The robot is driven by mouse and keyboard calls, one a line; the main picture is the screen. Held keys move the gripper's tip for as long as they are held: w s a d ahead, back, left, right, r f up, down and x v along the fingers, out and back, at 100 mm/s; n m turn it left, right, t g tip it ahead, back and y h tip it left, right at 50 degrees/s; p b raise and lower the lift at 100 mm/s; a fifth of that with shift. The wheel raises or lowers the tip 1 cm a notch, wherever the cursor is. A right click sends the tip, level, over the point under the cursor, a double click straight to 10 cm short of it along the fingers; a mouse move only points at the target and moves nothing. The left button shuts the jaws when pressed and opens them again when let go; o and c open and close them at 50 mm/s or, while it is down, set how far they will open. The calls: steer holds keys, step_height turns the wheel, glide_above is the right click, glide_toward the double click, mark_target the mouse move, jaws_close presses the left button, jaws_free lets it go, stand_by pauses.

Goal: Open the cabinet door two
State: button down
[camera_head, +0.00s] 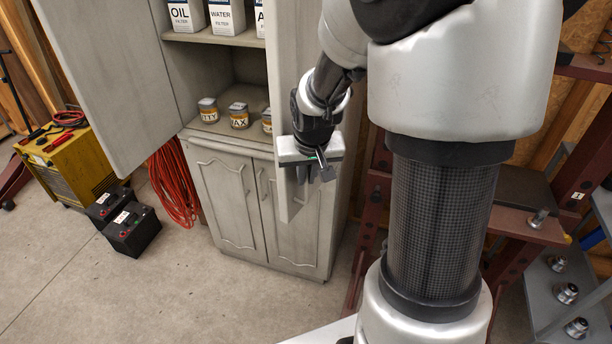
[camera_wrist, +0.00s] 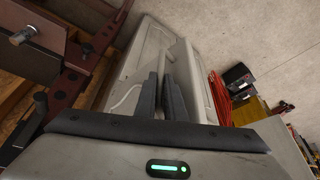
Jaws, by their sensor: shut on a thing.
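The grey cabinet (camera_head: 225,148) stands ahead. Its upper left door (camera_head: 108,70) is swung wide open. Its upper right door (camera_head: 287,75) also stands open, seen nearly edge-on. My gripper (camera_head: 322,166) is at the lower part of this right door. In the wrist view, my gripper's two dark fingers (camera_wrist: 160,97) are close together at the edge of a pale door panel (camera_wrist: 138,58), shut on the door. A curved handle (camera_wrist: 124,100) shows beside the fingers. The exact contact is partly hidden. The two lower doors (camera_head: 229,203) are closed.
Filter boxes (camera_head: 226,15) and small tins (camera_head: 239,115) sit on the cabinet shelves. A red hose coil (camera_head: 174,185), black batteries (camera_head: 131,229) and a yellow machine (camera_head: 68,165) are at left. A dark red steel frame (camera_head: 510,215) is at right. The floor in front is clear.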

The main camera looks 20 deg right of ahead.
steer(key=shift+d+r, duration=0.1)
stand_by(0.3)
steer(key=c, duration=1.8)
jaws_free()
steer(key=shift+c, duration=0.2)
